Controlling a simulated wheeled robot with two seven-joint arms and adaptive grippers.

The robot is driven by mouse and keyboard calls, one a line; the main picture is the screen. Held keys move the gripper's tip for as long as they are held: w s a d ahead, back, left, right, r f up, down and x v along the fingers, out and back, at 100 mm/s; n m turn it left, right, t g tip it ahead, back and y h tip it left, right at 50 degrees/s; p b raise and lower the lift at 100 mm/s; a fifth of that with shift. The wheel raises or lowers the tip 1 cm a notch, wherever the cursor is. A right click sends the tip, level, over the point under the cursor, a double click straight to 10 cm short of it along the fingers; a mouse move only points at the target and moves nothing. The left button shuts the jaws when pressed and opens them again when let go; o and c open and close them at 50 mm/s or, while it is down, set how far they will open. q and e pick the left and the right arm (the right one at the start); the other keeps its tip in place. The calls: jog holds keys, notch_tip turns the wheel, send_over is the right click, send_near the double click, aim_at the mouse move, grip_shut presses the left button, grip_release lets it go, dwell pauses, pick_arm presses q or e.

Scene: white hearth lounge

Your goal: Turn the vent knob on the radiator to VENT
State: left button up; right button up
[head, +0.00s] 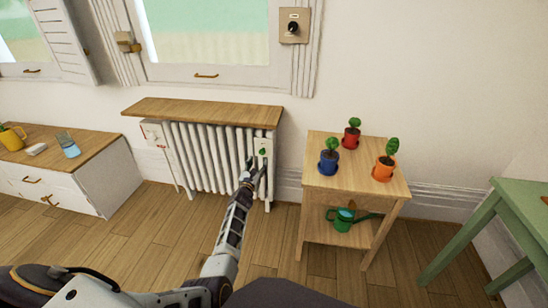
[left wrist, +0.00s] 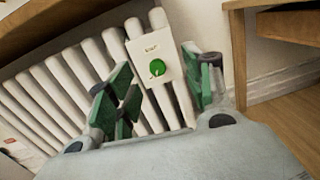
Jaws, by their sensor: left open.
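The white radiator (head: 205,158) stands against the wall under a wooden shelf. Near its right end is a pale plate with a green vent knob (head: 262,152). In the left wrist view the green knob (left wrist: 157,68) sits on the plate (left wrist: 150,50), below a small label that is too blurred to read surely. My left gripper (head: 256,168) is just in front of and below the knob. It also shows in the left wrist view (left wrist: 162,92), with its green-padded fingers spread on either side of the plate, apart from the knob and empty. My right gripper is out of view.
A wooden shelf (head: 200,111) overhangs the radiator. A small wooden table (head: 340,178) with three potted plants stands close on the right, a green watering can (head: 345,217) on its lower shelf. A white cabinet (head: 60,180) is at left. Floor before the radiator is clear.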

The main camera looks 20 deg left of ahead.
pick_arm(q)
jog(key=s+d+r+m+h, duration=0.1)
jog(key=d+r+m+h, duration=0.7)
jog(key=m, duration=1)
jog(key=shift+s+d+r, duration=0.3)
jog(key=shift+d, duration=0.15)
jog(key=shift+s, duration=0.1)
